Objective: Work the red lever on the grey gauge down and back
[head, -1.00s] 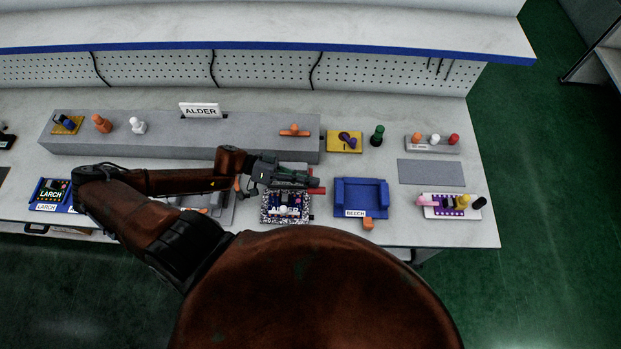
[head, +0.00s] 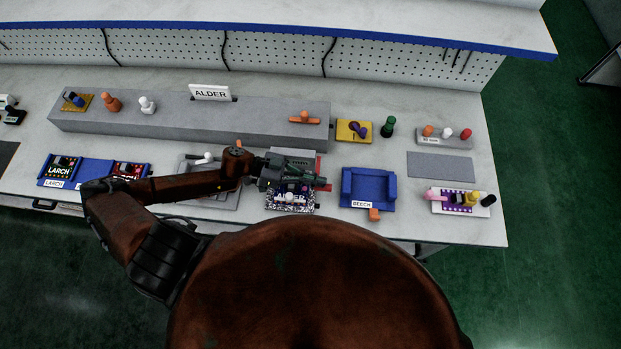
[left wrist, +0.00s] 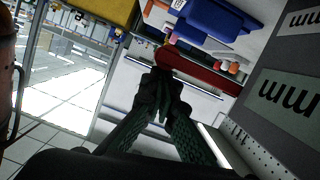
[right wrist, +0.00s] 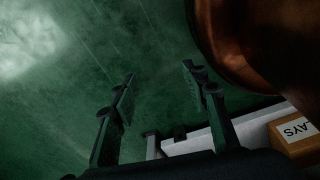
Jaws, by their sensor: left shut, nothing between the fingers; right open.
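The grey gauge (head: 292,153) stands mid-table and is partly hidden behind my left gripper. Its red lever (head: 320,167) shows as a red strip at the gauge's right side, just beyond my fingertips. In the left wrist view, the red lever (left wrist: 195,72) is a long red bar close to the fingertips, and the gauge (left wrist: 290,95) is a grey face with "mm" labels. My left gripper (head: 323,183) is shut and empty, its tips close to the lever; I cannot tell whether they touch. My right gripper (right wrist: 160,72) is open and empty over the green floor.
A speckled fixture (head: 290,203) with a board is just below my left gripper. The blue BEECH tray (head: 368,174) is to its right. A grey ledge (head: 200,130) with the ALDER sign runs behind. A bare grey mat (head: 440,166) lies at right.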

